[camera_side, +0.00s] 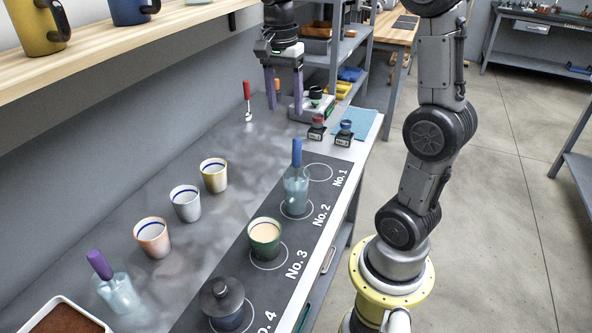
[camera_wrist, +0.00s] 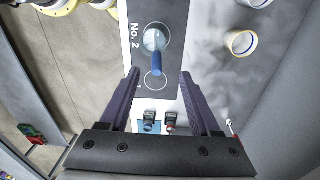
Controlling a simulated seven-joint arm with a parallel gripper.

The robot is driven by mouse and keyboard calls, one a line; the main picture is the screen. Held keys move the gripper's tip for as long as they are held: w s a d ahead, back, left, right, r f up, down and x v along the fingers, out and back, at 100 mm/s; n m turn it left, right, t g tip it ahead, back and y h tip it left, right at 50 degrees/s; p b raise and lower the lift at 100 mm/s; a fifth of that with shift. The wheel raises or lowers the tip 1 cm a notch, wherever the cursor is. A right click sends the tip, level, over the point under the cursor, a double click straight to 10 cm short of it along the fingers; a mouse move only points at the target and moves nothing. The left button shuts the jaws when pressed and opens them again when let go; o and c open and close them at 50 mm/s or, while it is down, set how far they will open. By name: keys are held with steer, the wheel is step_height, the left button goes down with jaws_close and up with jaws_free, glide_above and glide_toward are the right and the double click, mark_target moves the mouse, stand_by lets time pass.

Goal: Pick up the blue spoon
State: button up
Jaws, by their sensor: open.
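The blue spoon (camera_side: 296,152) stands upright in a clear glass (camera_side: 296,188) on the No. 2 ring of the dark mat. Only its blue handle shows clearly, rising above the rim. In the wrist view, the blue handle (camera_wrist: 157,62) and its glass (camera_wrist: 154,38) lie ahead, roughly centred beyond the fingertips. My gripper (camera_side: 284,97) is open with purple fingers, above the far end of the counter, behind and above the spoon and apart from it. The open fingers (camera_wrist: 159,75) show nothing held between them.
The No. 1 ring (camera_side: 318,173) is empty. A green cup (camera_side: 265,238) and dark lidded jar (camera_side: 223,302) stand nearer. Several striped cups (camera_side: 185,203) stand left. A purple-handled spoon (camera_side: 99,264) and red-handled spoon (camera_side: 247,98) stand apart. Small jars (camera_side: 344,134) stand behind; a shelf overhangs.

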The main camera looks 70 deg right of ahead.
steer(key=d+f+m, duration=0.1)
steer(key=d+f, duration=0.2)
glide_above(296, 156)
steer(key=shift+g+y, duration=0.3)
steer(key=shift+g, duration=0.1)
steer(key=f, duration=0.8)
steer(key=shift+w+d, duration=0.3)
steer(key=shift+w, duration=0.1)
steer(key=shift+s+f, duration=0.15)
steer(key=shift+f, duration=1.25)
steer(key=shift+s+f, duration=0.1)
steer(key=shift+f, duration=1.3)
steer(key=shift+c, duration=0.3)
jaws_close()
